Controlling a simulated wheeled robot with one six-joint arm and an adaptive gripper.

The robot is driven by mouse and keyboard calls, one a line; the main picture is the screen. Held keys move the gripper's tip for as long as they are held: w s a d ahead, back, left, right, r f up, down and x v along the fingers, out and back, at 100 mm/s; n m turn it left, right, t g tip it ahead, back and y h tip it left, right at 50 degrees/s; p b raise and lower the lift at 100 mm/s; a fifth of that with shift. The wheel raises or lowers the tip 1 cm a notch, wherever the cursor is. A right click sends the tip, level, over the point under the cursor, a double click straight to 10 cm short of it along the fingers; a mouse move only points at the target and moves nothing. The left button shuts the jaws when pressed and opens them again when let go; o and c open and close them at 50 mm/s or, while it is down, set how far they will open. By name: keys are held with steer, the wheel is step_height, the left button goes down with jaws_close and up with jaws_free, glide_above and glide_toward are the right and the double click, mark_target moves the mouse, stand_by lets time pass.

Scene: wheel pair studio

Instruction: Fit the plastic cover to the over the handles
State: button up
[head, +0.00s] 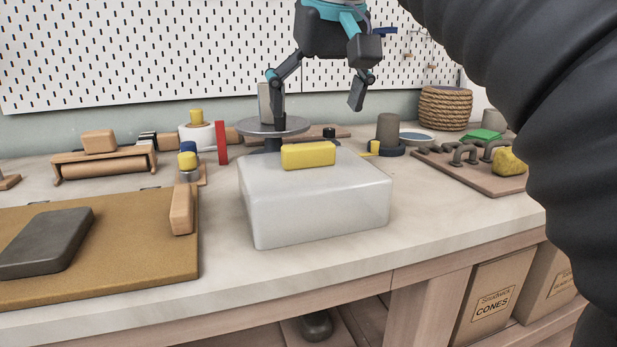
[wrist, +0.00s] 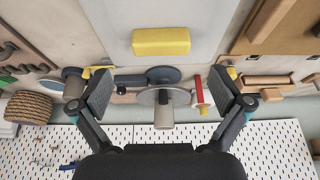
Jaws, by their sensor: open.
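The plastic cover (head: 320,205) is a cloudy, see-through box standing on the bench in the middle of the head view. A yellow block (head: 308,155) sits on its top near the back edge; it also shows in the wrist view (wrist: 160,41). Several dark arched handles (head: 466,152) stand on a wooden board at the right, apart from the cover; some show at the left of the wrist view (wrist: 10,52). My gripper (head: 318,102) is open and empty, above and behind the yellow block. Its fingers are spread wide in the wrist view (wrist: 162,92).
A brown mat (head: 120,260) with a grey slab lies at left. A yellow lump (head: 507,162) sits by the handles. The bench is clear in front and right of the cover.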

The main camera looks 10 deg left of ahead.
mark_target(309, 145)
steer(key=shift+a+b+x, duration=0.1)
steer(key=shift+b+x, duration=0.45)
steer(key=shift+x, duration=1.4)
steer(key=shift+a+b+x, duration=0.15)
steer(key=shift+b+x, duration=0.4)
steer(key=shift+x, duration=1.35)
steer(key=shift+w, duration=0.1)
steer(key=shift+c, duration=0.3)
steer(key=shift+r, duration=0.1)
steer(key=c, duration=1.1)
